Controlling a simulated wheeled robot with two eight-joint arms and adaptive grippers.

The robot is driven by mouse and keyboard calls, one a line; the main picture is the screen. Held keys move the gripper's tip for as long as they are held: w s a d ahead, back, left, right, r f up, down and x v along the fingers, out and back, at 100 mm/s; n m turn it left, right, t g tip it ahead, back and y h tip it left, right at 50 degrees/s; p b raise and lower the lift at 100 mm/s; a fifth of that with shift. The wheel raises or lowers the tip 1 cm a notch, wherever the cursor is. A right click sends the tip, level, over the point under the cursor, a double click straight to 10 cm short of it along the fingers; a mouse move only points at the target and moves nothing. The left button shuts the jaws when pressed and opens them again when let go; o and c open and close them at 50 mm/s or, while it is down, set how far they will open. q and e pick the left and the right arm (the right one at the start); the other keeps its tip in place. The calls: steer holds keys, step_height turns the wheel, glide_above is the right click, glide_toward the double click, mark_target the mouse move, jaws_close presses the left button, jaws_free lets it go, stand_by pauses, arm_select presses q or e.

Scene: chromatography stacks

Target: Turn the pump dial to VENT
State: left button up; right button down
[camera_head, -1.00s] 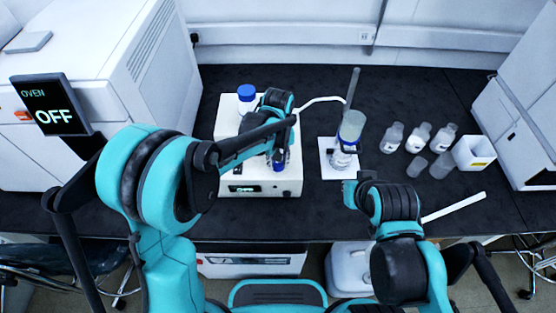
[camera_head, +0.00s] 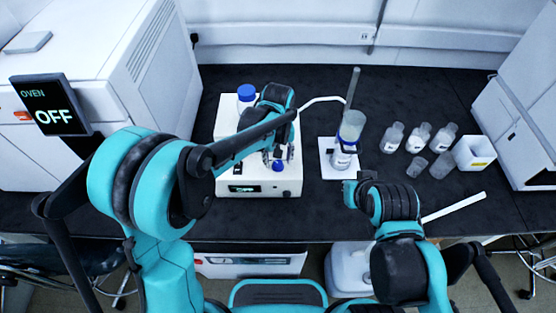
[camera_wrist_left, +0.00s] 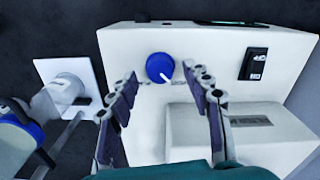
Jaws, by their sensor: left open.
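The white pump unit (camera_head: 230,130) stands on the black bench with a blue dial (camera_head: 278,166) on its front, beside a small lit display (camera_head: 243,188). In the left wrist view the dial (camera_wrist_left: 160,67) shows a white pointer mark toward the lower right of that picture; the lettering around it is too small to read. My left gripper (camera_head: 278,155) is at the dial. In the wrist view its fingers (camera_wrist_left: 166,92) are spread, one on each side of the dial, with clear gaps. My right gripper (camera_head: 351,188) is low by the bench front, its fingers unclear.
A filter flask (camera_head: 342,158) stands on a white plate right of the pump, with a hose between them. Several small bottles (camera_head: 418,138) and a white box (camera_head: 474,153) are further right. A blue-capped bottle (camera_head: 246,95) is behind. A black rocker switch (camera_wrist_left: 254,63) is beside the dial.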

mark_target(278, 163)
arm_select(q)
step_height(278, 163, up, 11)
steer(key=shift+f, duration=0.2)
stand_by(0.5)
steer(key=s+a+m+t, duration=0.2)
steer(key=s+a+t, duration=0.5)
steer(key=s+a, duration=0.8)
steer(key=a, duration=0.3)
steer(key=shift+s+f, duration=0.2)
steer(key=shift+s, duration=0.1)
steer(key=shift+f, duration=0.1)
